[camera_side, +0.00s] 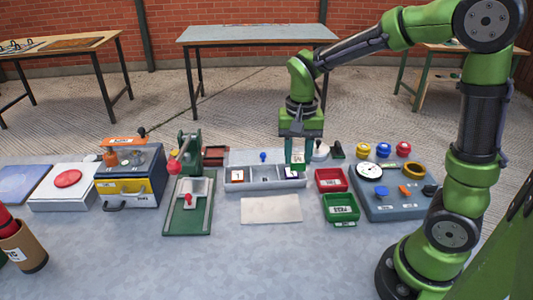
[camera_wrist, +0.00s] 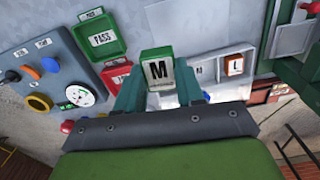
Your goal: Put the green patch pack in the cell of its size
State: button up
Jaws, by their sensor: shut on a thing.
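The green patch pack (camera_wrist: 158,72) is a small green-edged block with a white face marked M, seen in the wrist view. My gripper (camera_side: 298,160) is shut on it, with a teal finger on either side; the gripper also shows in the wrist view (camera_wrist: 160,92). In the side view, the pack is hard to make out between the fingers. The fingers are over the right part of the grey celled tray (camera_side: 233,156). An orange-edged pack (camera_wrist: 235,65) marked L sits in the cell at the tray's left end in the side view. I cannot tell the pack's height above the tray.
A red bin (camera_side: 331,180) and a green bin marked PASS (camera_side: 341,207) stand just right of the tray. A grey control panel (camera_side: 400,208) is farther right. A green press (camera_side: 187,215) stands left. A pale mat (camera_side: 271,209) lies in front, with clear table before it.

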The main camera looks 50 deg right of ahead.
jog(key=shift+d+f, duration=0.1)
jog(key=shift+f, duration=0.15)
jog(key=shift+n, duration=0.7)
jog(key=shift+w+d+f, duration=0.5)
jog(key=shift+w+f, duration=1.3)
jog(key=shift+w, duration=0.4)
jog(key=shift+w+d+f, duration=0.45)
jog(key=shift+w+f, duration=1.3)
jog(key=shift+w, duration=0.5)
jog(key=shift+w+d+f, duration=0.5)
jog(key=shift+w+f, duration=1.3)
jog(key=shift+w, duration=0.4)
jog(key=o, duration=1.1)
jog(key=shift+o, duration=0.5)
